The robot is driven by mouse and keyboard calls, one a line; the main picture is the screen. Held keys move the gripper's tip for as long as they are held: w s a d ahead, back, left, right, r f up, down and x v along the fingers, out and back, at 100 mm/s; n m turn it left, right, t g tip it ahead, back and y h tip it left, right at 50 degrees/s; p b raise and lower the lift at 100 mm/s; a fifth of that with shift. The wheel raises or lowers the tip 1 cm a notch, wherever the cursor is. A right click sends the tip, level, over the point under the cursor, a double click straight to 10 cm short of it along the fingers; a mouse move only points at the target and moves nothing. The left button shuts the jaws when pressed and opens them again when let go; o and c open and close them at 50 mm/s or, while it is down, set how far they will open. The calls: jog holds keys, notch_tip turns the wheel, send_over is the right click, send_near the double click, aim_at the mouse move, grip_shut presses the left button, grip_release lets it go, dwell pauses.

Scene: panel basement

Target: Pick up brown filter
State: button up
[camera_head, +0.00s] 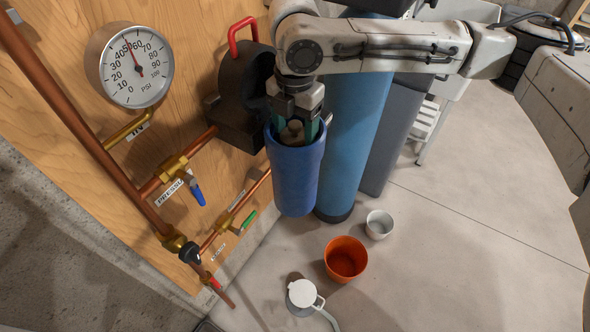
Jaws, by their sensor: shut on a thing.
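The brown filter (291,134) shows as a small tan-brown top inside the mouth of a blue cylindrical housing (296,178). The rest of it is hidden by the housing wall. My gripper (298,130) points down into the housing's open top, with its greenish fingers on either side of the filter. It is shut on the filter, and the fingertips are partly hidden by the rim. The housing is upright, below and in front of a dark filter head (238,98) with a red handle (242,32).
A tall blue tank (352,110) and a grey tank stand right behind the housing. An orange bucket (346,258), a small white pot (379,224) and a white lidded item (302,294) sit on the floor. Copper pipes with valves and a pressure gauge (136,66) line the wooden panel. The right floor is clear.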

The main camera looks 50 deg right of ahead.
grip_shut()
jog(key=shift+r, duration=0.1)
jog(key=shift+r, duration=0.15)
